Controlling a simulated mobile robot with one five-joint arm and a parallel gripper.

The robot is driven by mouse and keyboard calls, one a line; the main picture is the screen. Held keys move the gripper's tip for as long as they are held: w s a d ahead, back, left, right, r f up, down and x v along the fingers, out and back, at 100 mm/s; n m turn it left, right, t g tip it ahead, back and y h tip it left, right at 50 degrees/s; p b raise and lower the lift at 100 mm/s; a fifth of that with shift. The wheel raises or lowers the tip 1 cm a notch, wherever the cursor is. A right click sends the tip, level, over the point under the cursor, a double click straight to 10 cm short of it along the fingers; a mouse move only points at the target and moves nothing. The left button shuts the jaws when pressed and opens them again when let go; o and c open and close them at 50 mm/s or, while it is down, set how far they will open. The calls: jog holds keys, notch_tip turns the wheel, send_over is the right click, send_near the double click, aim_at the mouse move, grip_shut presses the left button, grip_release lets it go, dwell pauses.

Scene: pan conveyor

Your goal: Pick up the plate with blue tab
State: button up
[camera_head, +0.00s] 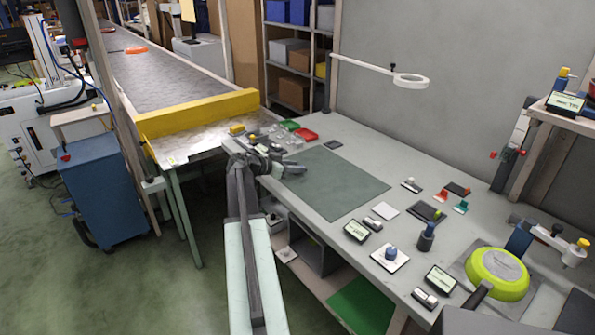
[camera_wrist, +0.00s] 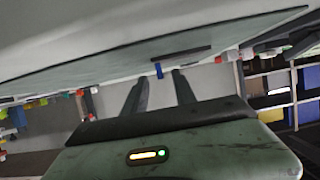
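In the wrist view, a thin dark plate (camera_wrist: 181,54) is seen nearly edge-on, with a small blue tab (camera_wrist: 159,71) close to it. My gripper (camera_wrist: 158,78) shows two dark fingers spread apart, with nothing between them. The blue tab appears just beyond the gap between the fingertips; no contact shows. In the head view, a small dark plate (camera_head: 333,144) lies by the far edge of the green mat, and seems to be the same plate; its tab cannot be made out. My gripper (camera_head: 272,160) is by the table's left end, left of that plate.
Red and green trays (camera_head: 304,134) and clear containers (camera_head: 285,140) stand close to my gripper. The green mat (camera_head: 335,185) is mostly bare. A ring lamp (camera_head: 411,80) overhangs the table. Right lie small plates, devices and a lime pan (camera_head: 497,275). A conveyor (camera_head: 175,80) with a yellow barrier stands left.

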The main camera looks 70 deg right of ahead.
jog(key=shift+x, duration=0.85)
grip_shut()
